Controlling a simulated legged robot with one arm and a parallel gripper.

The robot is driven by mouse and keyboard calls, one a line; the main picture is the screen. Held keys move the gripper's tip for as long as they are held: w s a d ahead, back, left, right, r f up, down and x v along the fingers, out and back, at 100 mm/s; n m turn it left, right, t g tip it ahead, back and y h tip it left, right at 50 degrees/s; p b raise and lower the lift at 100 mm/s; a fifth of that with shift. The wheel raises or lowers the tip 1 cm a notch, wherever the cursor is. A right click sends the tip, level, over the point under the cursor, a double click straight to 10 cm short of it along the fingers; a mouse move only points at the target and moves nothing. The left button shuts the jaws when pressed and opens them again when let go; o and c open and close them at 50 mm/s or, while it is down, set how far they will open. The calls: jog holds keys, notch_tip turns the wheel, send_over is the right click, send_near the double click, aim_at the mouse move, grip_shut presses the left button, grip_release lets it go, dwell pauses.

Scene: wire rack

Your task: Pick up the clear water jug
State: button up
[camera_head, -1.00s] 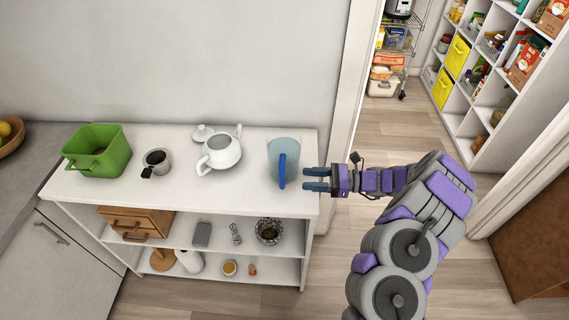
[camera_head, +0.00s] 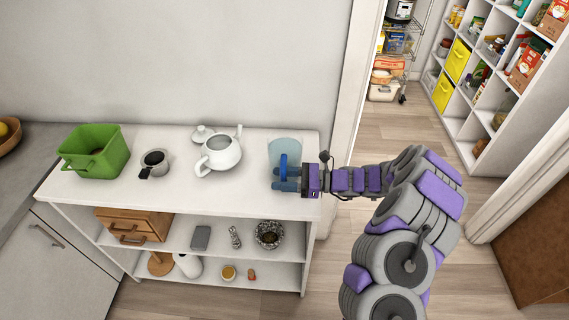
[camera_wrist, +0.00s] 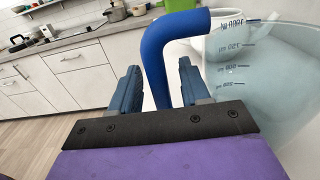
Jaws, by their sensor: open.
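The clear water jug (camera_head: 286,150) stands upright at the right end of the white shelf top. It has a blue handle (camera_wrist: 160,62) and printed volume marks, which show in the wrist view on the clear body (camera_wrist: 262,75). My gripper (camera_head: 284,179) reaches in from the right and is open at the handle. In the wrist view the two blue fingertips (camera_wrist: 160,80) are apart, with the lower part of the handle running down between or just behind them. I cannot tell whether either finger touches it. My gripper hides the lower part of the jug in the head view.
A white teapot (camera_head: 219,153) stands left of the jug, its lid (camera_head: 202,134) behind it. Lower shelves hold a wooden drawer box (camera_head: 135,224) and a glass bowl (camera_head: 269,234). A door frame is right.

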jog(key=shift+c, duration=0.4)
jog(key=shift+d, duration=0.1)
grip_shut()
dwell(0.8)
